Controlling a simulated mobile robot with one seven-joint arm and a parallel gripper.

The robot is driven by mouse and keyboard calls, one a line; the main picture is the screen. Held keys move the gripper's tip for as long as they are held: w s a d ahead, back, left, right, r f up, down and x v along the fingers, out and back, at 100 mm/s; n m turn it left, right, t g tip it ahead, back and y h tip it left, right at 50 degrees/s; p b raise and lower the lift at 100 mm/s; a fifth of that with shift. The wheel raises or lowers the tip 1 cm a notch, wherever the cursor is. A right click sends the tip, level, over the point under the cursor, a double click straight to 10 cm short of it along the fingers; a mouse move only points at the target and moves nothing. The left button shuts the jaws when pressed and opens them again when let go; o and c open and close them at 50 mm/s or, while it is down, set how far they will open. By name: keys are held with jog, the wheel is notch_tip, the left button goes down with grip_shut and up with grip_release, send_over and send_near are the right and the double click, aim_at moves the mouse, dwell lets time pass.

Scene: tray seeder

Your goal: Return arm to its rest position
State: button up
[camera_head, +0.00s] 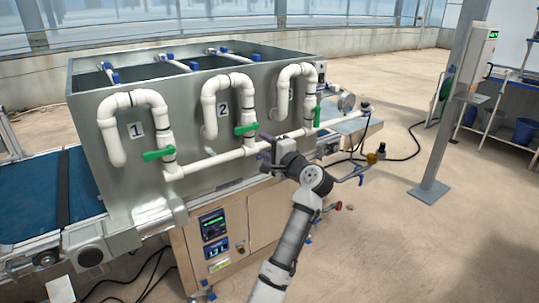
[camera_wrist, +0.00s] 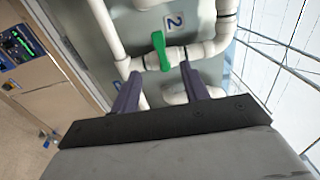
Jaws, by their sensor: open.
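My gripper (camera_head: 266,150) is open and empty in front of the grey machine's pipework, right of the valve under label 2. In the wrist view, its two dark fingers (camera_wrist: 160,72) stand apart, with the green handle (camera_wrist: 159,50) beyond them and nothing between them. I cannot tell the exact gap to the pipes. In the head view, the green handle of pipe 2 (camera_head: 246,129) and the one of pipe 1 (camera_head: 158,154) lie roughly crosswise. The third green handle (camera_head: 317,115) stands upright. My arm reaches up from the bottom of the head view.
The grey tank (camera_head: 200,115) and white lower pipe (camera_head: 225,158) are close to my gripper. A control panel (camera_head: 214,235) is below. A blue conveyor (camera_head: 30,200) lies left, a metal post (camera_head: 455,110) right. Open floor (camera_head: 400,240) lies right of my arm.

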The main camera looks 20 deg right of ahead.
jog(key=shift+v, duration=0.85)
